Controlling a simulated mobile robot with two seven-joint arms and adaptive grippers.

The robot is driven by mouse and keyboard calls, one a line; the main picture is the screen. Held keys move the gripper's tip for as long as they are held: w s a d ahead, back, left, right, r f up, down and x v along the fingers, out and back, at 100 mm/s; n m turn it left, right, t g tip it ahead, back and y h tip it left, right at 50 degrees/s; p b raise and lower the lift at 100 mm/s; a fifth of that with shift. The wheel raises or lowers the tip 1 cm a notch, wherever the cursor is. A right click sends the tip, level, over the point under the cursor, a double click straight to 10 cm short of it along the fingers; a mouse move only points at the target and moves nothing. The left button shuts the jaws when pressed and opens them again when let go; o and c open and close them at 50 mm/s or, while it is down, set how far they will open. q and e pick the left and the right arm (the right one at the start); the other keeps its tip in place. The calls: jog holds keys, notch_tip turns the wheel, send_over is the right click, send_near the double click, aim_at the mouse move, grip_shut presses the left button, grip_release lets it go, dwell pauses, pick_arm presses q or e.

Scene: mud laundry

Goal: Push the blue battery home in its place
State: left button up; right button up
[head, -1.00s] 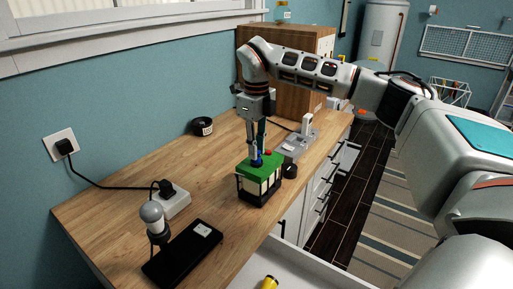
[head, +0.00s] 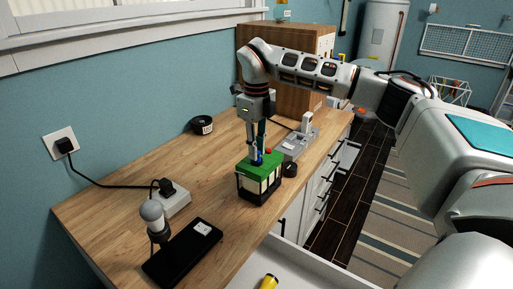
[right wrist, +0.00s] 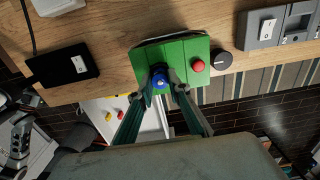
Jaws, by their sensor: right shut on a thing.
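A box with a green top (head: 268,170), pale sides and a dark base stands on the wooden counter. A small blue part, which I take to be the blue battery (right wrist: 160,80), sits at the green top; only its upper end shows, so its depth is hidden. It also shows as a blue spot in the head view (head: 257,158). My right gripper (head: 256,154) points down from above, its two fingers shut on the blue part. In the right wrist view the fingers (right wrist: 164,84) close in from both sides of it.
A red button (right wrist: 198,66) is on the green top, beside a black knob (right wrist: 221,59). A grey device (head: 294,147) stands behind. An open drawer (head: 310,262) is below.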

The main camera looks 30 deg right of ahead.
jog(key=shift+f, duration=0.5)
dwell(1.3)
jog(key=o, duration=0.9)
jog(key=shift+c, duration=0.2)
jog(key=c, duration=0.3)
jog(key=shift+r, duration=0.15)
jog(key=shift+r, duration=3.9)
